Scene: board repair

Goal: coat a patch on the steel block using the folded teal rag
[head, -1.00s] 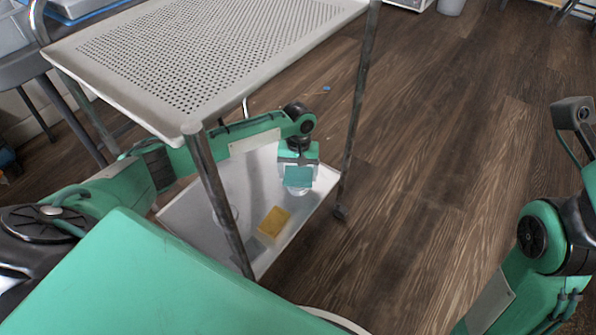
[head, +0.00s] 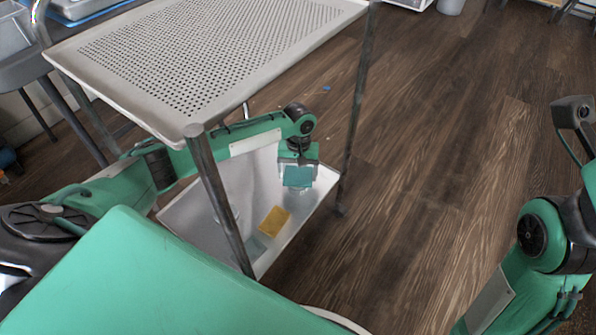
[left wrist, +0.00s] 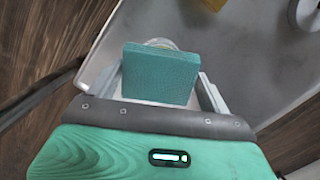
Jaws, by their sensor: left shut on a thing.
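My left gripper (head: 298,165) is shut on the folded teal rag (head: 298,177), low over the right part of the cart's lower tray. In the left wrist view the rag (left wrist: 160,72) sits flat between the two fingers. A round pale thing (left wrist: 160,43) shows partly behind the rag; the rag hides most of it, and I cannot tell if they touch. A grey flat piece (head: 257,248) lies at the tray's near end; I cannot tell if it is the steel block. My right gripper is out of view.
The lower tray (head: 295,228) has raised edges. A yellow block (head: 275,220) lies in it. The cart's perforated upper shelf (head: 130,105) is above my left arm, and its posts, one at the front (head: 217,200), stand close by.

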